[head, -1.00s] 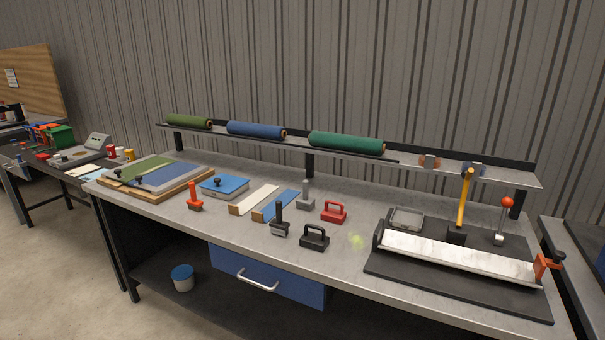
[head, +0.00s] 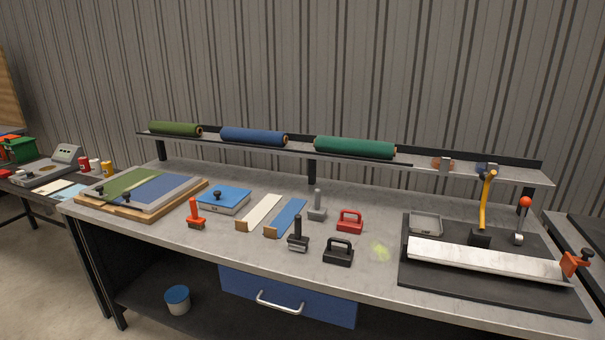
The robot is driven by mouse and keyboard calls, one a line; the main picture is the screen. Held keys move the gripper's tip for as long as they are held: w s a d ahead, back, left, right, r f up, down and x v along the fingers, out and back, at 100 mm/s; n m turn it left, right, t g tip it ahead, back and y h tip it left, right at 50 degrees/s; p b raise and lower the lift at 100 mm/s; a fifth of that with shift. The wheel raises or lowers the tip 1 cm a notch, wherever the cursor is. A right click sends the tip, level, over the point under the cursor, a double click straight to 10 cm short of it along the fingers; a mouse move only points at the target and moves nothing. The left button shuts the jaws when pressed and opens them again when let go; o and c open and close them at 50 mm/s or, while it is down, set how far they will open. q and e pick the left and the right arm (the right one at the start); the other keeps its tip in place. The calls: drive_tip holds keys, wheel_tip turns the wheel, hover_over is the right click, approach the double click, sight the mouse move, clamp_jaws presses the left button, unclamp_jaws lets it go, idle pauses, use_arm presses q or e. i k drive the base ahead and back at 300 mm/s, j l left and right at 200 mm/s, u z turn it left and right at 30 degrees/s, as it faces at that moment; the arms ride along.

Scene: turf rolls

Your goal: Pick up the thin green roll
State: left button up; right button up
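Three rolls lie in a row on the raised shelf at the back of the workbench. The thin green roll (head: 174,129), olive green and the slimmest, is at the shelf's left end. A blue roll (head: 253,136) lies in the middle. A thicker, darker green roll (head: 354,147) lies to its right. Neither of my grippers shows in the head view.
The shelf (head: 420,160) runs along the back of the grey workbench (head: 330,285). A wooden-framed board (head: 135,208), a blue-topped box (head: 223,199), several hand tools and a black cutting station (head: 440,275) stand on the bench. A bucket (head: 177,300) is below.

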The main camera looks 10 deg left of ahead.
sight(192, 130)
drive_tip(key=j+z, duration=0.15)
drive_tip(key=j, duration=0.3)
drive_tip(key=i+j+z, duration=0.15)
drive_tip(key=j, duration=0.35)
drive_tip(key=j+z, duration=0.2)
drive_tip(key=j, duration=0.25)
drive_tip(key=k+j+z, duration=0.15)
drive_tip(key=j, duration=0.3)
drive_tip(key=j+z, duration=0.15)
drive_tip(key=j, duration=0.35)
drive_tip(key=k+j+z, duration=0.15)
drive_tip(key=j, duration=0.3)
drive_tip(key=j+z, duration=0.15)
drive_tip(key=j, duration=0.3)
drive_tip(key=k+j+z, duration=0.2)
drive_tip(key=j, duration=0.2)
drive_tip(key=k+j+z, duration=0.1)
drive_tip(key=j, duration=0.2)
drive_tip(key=k+j+z, duration=0.1)
drive_tip(key=j, duration=0.2)
drive_tip(key=k+j+z, duration=0.1)
drive_tip(key=k+j, duration=0.3)
drive_tip(key=k+j+z, duration=0.15)
drive_tip(key=k+j, duration=0.15)
drive_tip(key=j, duration=0.2)
